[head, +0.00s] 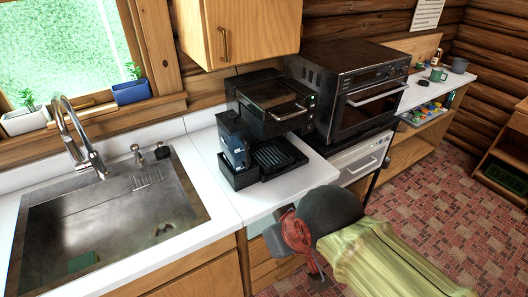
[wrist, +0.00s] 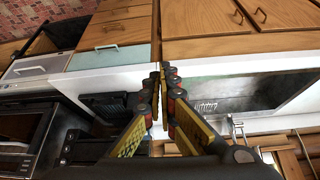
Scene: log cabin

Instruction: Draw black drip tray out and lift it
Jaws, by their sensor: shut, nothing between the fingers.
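The black drip tray (head: 278,157) is a low, ribbed tray on the white counter, at the front foot of a black coffee machine (head: 268,98). In the wrist view the tray (wrist: 108,105) shows left of my gripper (wrist: 163,74), partly covered by its linkage. My gripper is shut and empty, its fingertips together near the counter's front edge and apart from the tray. In the head view my arm is at the lower right, in front of the counter, and the fingertips are hard to make out.
A dark box with a blue pack (head: 232,145) stands left of the tray. A toaster oven (head: 352,92) is to the right of the machine. The steel sink (head: 110,225) is at left. A wooden cabinet (head: 238,30) hangs above. White counter is bare in front of the tray.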

